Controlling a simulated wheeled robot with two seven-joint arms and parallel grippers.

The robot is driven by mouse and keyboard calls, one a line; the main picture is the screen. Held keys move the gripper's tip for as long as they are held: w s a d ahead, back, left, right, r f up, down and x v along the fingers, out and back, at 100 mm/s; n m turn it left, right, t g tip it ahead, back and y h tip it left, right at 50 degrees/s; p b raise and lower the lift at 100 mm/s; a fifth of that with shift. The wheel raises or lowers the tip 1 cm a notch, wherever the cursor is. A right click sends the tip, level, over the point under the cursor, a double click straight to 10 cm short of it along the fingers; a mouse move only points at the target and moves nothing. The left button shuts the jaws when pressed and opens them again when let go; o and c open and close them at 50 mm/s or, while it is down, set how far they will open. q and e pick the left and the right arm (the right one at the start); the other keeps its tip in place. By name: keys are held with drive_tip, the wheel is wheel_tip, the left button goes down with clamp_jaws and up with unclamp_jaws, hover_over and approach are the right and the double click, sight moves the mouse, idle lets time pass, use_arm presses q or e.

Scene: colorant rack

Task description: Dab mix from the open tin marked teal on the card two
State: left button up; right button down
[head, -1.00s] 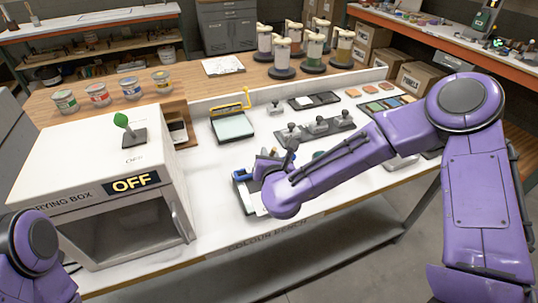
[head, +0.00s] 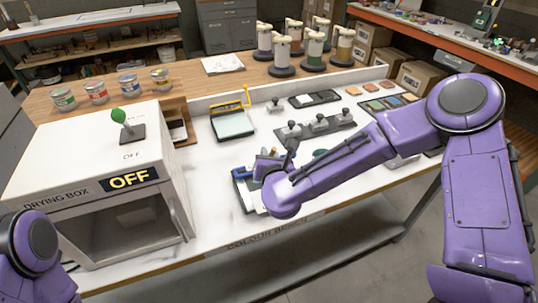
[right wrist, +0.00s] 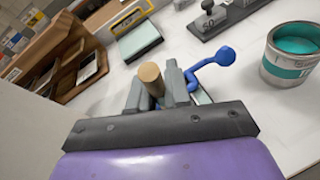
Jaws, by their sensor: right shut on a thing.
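My right gripper (right wrist: 160,88) is shut on a tan rod-like handle (right wrist: 150,75), which stands up between its fingers. In the head view the right gripper (head: 268,170) is low over the front of the white bench. An open tin of teal mix (right wrist: 292,55) stands upright to the right of the gripper, apart from it. In the head view the tin is mostly hidden behind my right arm. A dark blue holder (head: 240,175) with pale pieces lies under the gripper. I cannot tell which piece is card two. My left gripper is out of view.
A blue round-ended piece (right wrist: 222,55) lies close beside the right fingers. The drying box (head: 95,190), marked OFF, stands at left. A pad with a yellow handle (head: 232,124) and a grey rack of weights (head: 315,127) lie behind. Bare bench shows between box and holder.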

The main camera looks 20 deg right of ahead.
drive_tip(key=shift+f+b, duration=0.1)
drive_tip(key=shift+b, duration=0.25)
idle(0.8)
idle(0.5)
wheel_tip(320, 180, up, 7)
drive_tip(key=p, duration=0.4)
idle(0.6)
